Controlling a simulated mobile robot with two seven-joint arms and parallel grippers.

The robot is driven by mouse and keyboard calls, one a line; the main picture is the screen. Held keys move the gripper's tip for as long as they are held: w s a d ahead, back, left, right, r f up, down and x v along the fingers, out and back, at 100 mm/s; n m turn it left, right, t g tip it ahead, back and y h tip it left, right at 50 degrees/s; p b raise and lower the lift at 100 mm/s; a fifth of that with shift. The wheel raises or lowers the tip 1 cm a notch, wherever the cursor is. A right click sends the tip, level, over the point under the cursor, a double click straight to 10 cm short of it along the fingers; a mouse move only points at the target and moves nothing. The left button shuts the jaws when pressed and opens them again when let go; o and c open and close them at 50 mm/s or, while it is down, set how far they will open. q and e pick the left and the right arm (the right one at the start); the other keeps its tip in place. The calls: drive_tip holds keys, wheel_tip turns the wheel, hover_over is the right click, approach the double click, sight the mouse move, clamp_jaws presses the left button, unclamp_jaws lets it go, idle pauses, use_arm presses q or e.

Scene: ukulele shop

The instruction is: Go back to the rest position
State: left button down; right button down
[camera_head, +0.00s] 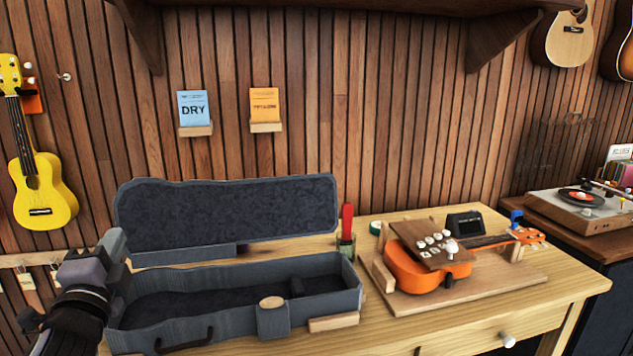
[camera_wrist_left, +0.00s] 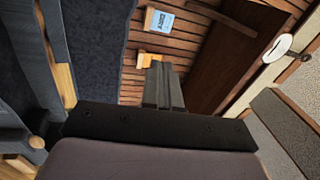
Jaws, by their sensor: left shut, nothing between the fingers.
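My left gripper (camera_head: 116,244) is at the left of the head view, in front of the left end of the open grey ukulele case (camera_head: 220,313). Its fingers are shut with nothing between them; they also show in the left wrist view (camera_wrist_left: 163,84). I cannot tell if the arm touches the case. The case lid (camera_head: 230,215) stands up at the back, and the dark-lined inside looks empty of any instrument. My right gripper is in neither view.
An orange ukulele (camera_head: 412,266) rests in a wooden cradle (camera_head: 500,291) on the workbench (camera_head: 440,331). A red-handled tool (camera_head: 347,222) stands behind the case. A yellow ukulele (camera_head: 42,190) hangs on the left wall. A record player (camera_head: 575,205) is at the right.

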use_arm(q)
drive_tip(key=s+d+f+n+g+h, duration=0.2)
drive_tip(key=s+d+f+n+g, duration=0.15)
drive_tip(key=f, duration=0.95)
drive_tip(key=s+d+f+n+g+h, duration=0.2)
drive_tip(key=s+d+f, duration=0.15)
drive_tip(key=f, duration=0.85)
drive_tip(key=s+d+f+n+g+h, duration=0.1)
drive_tip(key=s+d+f+n+g, duration=0.1)
drive_tip(key=s+f, duration=0.5)
drive_tip(key=s+d+f+n+g+h, duration=0.1)
drive_tip(key=s+f+n, duration=0.4)
drive_tip(key=s, duration=0.5)
wheel_tip(320, 180, down, 2)
drive_tip(key=shift+d+f+g, duration=0.1)
drive_tip(key=shift+d+g, duration=0.45)
drive_tip(key=shift+d, duration=0.3)
drive_tip(key=shift+s+a, duration=0.1)
